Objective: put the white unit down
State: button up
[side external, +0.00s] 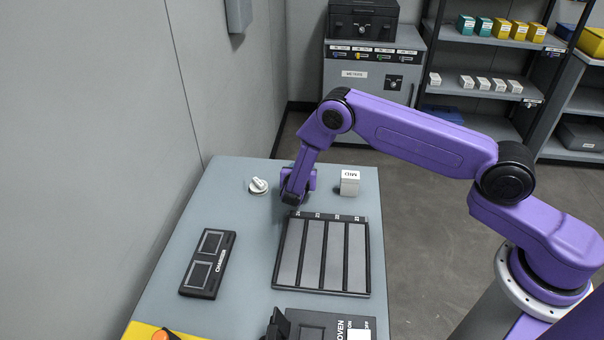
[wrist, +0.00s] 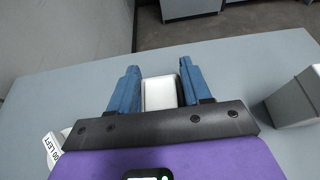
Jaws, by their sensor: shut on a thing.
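My gripper (side external: 296,192) is low over the far part of the grey-blue workbench, pointing down, between a white knob-like piece and the block marked MID. In the wrist view, my gripper (wrist: 159,76) has its two blue fingers on either side of the white unit (wrist: 160,94), shut on it. The unit shows a pale top and a darker right edge. In the side view my gripper hides the unit. I cannot tell whether the unit touches the bench.
The MID block (side external: 349,183) stands to the right; it also shows in the wrist view (wrist: 297,98). The white knob-like piece (side external: 258,186) is to the left. A slotted dark tray (side external: 366,293) lies nearer the camera, the charger (side external: 219,268) left of it. The workbench's far edge is close.

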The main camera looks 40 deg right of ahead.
jog(key=shift+f, duration=0.65)
jog(key=shift+f, duration=0.1)
jog(key=o, duration=1.1)
jog(key=shift+f, duration=0.1)
jog(key=shift+c, duration=0.2)
jog(key=shift+s+a+r, duration=0.2)
jog(key=shift+r, duration=0.1)
jog(key=v, duration=1.1)
jog(key=shift+s+a, duration=0.15)
jog(key=shift+s, duration=0.05)
